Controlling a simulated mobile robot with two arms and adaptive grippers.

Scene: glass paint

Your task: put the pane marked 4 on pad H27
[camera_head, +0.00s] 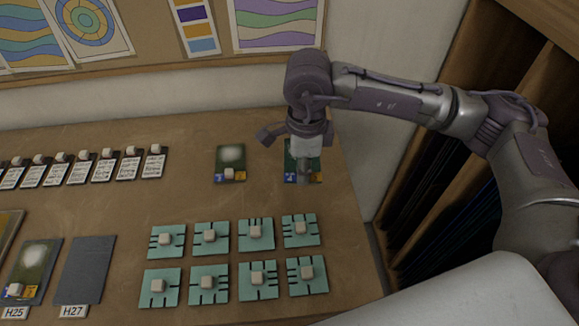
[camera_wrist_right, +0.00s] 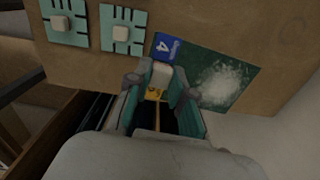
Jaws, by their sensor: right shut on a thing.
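The pane marked 4 (camera_head: 289,163) is a dark green plate with a blue label at the back right of the table. In the right wrist view the pane (camera_wrist_right: 205,65) shows a "4" on its blue corner, a white powdery patch and a white knob. My right gripper (camera_head: 306,173) points down over it, shut on the knob, and hides much of the pane in the head view; it also shows in the wrist view (camera_wrist_right: 160,82). The pane appears at table level. Pad H27 (camera_head: 86,268) is a bare grey rectangle at the front left. My left gripper is not in view.
Another green pane (camera_head: 230,157) lies left of my gripper. Pad H25 holds a similar pane (camera_head: 37,262) beside H27. Several teal knobbed plates (camera_head: 209,237) stand in two rows between. Small labelled cards (camera_head: 127,168) line the back left. The table middle is clear.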

